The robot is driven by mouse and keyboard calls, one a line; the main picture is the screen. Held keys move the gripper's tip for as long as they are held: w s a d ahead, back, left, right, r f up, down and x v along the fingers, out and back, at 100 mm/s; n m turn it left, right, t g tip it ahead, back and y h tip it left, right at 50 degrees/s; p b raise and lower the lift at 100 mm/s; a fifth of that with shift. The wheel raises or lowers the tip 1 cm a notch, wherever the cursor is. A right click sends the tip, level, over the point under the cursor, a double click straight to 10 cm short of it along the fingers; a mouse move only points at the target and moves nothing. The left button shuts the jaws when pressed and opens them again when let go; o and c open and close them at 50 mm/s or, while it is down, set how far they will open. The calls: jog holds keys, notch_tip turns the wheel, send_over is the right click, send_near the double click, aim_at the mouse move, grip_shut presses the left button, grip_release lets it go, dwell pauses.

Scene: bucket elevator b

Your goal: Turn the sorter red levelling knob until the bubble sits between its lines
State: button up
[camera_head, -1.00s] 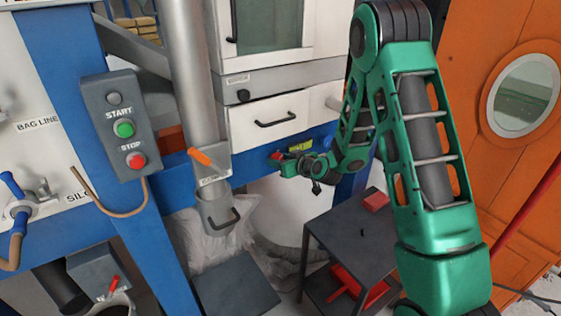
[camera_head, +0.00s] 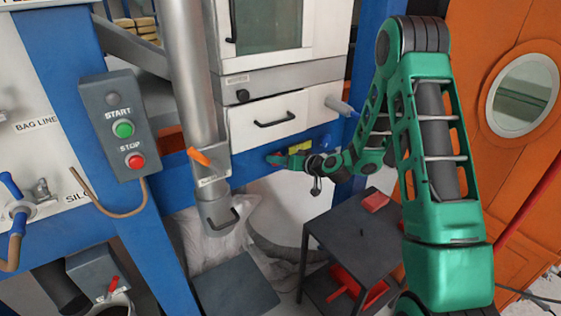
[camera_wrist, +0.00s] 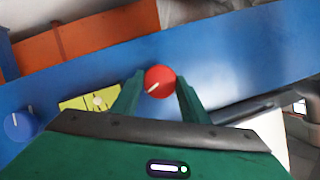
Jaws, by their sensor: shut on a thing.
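The red levelling knob (camera_wrist: 160,80) is round with a pale pointer line slanting to the lower left in the wrist view. It sits on the blue beam between the two green fingers of my gripper (camera_wrist: 159,92), which is shut on it. In the head view my gripper (camera_head: 280,161) is at the beam below the white drawer, and the knob is mostly hidden there. The yellow-green bubble level (camera_wrist: 90,99) is just left of my gripper, partly covered by it. A pale round bubble (camera_wrist: 98,101) shows in it; I cannot tell its place against the lines.
A blue knob (camera_wrist: 20,125) with a pale pointer is on the same beam at the far left of the wrist view. The white drawer (camera_head: 269,120) is above the beam. A dark table (camera_head: 355,238) stands below my arm. The START/STOP box (camera_head: 124,127) is to the left.

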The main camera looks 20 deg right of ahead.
jog(key=shift+w+d+f+m+t+y, duration=0.1)
jog(key=shift+d+m+y, duration=0.1)
jog(key=shift+m+y, duration=0.75)
jog(key=shift+d+f+m+t+y, duration=0.15)
jog(key=shift+m+y, duration=0.25)
jog(key=shift+m, duration=1.1)
jog(key=shift+w+d+f+m+t+y, duration=0.1)
jog(key=shift+d+m+y, duration=0.1)
jog(key=shift+m+y, duration=0.75)
jog(key=shift+m+h, duration=0.3)
jog(key=shift+m, duration=0.2)
jog(key=o, duration=1)
jog(key=v, duration=1)
jog(key=shift+s+d, duration=0.2)
jog(key=shift+s, duration=0.1)
